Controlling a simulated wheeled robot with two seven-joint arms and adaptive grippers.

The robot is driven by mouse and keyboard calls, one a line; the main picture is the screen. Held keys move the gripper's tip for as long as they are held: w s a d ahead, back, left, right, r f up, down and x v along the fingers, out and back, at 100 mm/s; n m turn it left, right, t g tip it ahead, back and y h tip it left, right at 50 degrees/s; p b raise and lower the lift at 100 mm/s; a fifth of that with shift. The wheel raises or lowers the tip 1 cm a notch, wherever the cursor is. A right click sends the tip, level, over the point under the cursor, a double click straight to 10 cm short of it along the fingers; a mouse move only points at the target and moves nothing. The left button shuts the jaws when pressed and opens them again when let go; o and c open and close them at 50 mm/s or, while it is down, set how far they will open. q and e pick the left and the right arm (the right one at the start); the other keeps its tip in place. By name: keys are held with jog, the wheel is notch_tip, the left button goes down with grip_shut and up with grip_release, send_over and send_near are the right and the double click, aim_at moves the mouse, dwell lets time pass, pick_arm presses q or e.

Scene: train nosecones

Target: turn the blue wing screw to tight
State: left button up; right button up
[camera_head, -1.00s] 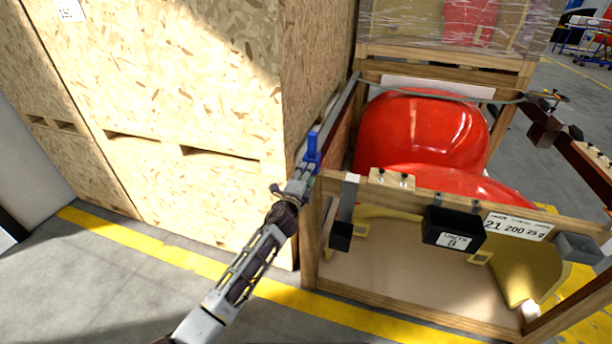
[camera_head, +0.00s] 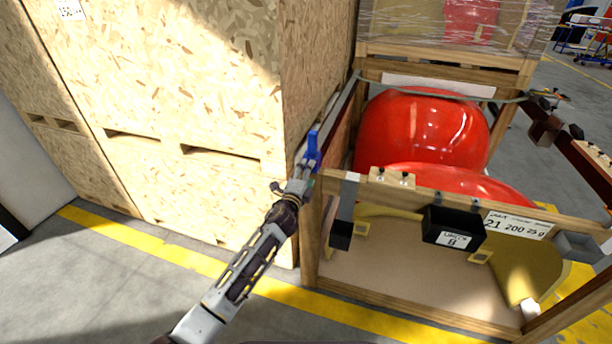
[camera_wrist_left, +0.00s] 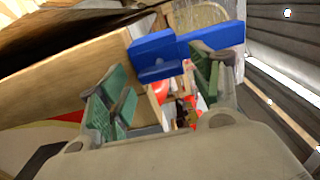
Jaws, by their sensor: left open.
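The blue wing screw (camera_head: 312,150) stands at the left front corner of the wooden crate frame, in front of the red nosecones (camera_head: 425,135). It also shows in the left wrist view (camera_wrist_left: 185,48), large and just beyond the fingertips. My left gripper (camera_head: 302,178) is at the screw's lower end in the head view. In the left wrist view its green-padded fingers (camera_wrist_left: 160,95) are apart, with the blue wing across the far end of the gap between them. I cannot tell whether a finger touches it.
Tall chipboard crates (camera_head: 190,90) stand close on the left of the arm. The nosecone crate's front rail (camera_head: 400,192) carries a black box (camera_head: 452,228) and a label (camera_head: 518,225). Bare floor (camera_head: 110,290) lies at the lower left.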

pick_arm(q)
jog(key=v, duration=1.2)
dwell(0.6)
dwell(0.5)
